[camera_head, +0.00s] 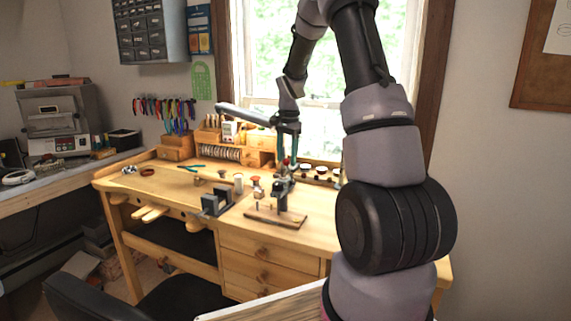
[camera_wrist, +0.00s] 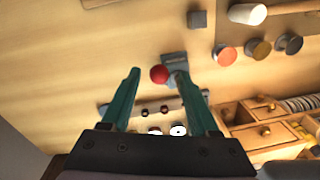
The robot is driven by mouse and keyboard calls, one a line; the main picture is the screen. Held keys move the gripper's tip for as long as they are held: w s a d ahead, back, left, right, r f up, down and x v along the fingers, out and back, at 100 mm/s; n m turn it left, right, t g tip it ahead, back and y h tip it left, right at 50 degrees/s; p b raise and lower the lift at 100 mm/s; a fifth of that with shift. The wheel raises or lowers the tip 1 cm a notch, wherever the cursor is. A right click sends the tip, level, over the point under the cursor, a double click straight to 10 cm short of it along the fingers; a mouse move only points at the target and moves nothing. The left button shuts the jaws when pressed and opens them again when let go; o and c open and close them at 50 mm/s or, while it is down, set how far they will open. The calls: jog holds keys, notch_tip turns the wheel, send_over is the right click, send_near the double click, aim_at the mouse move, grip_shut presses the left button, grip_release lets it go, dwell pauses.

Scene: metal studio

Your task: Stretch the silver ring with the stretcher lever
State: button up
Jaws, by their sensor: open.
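My gripper (camera_head: 288,158) hangs over the workbench with its teal fingers pointing down and apart. In the wrist view my gripper (camera_wrist: 156,76) is open, with a red ball knob (camera_wrist: 159,74) showing between the fingertips. The knob appears to belong to the stretcher lever; I cannot tell whether a finger touches it. The dark upright stretcher (camera_head: 282,194) stands on a wooden base board (camera_head: 272,218) below my gripper. In the wrist view a grey metal part (camera_wrist: 173,58) shows beside the knob. I cannot make out the silver ring in either view.
A dark block-like tool (camera_head: 216,203) stands left of the stretcher. Jars (camera_head: 320,170) line the back right, and wooden drawers (camera_head: 262,141) stand at the back. The bench's left front is mostly clear.

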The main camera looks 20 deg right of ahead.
jog(key=shift+f, duration=1.35)
grip_shut()
dwell(0.4)
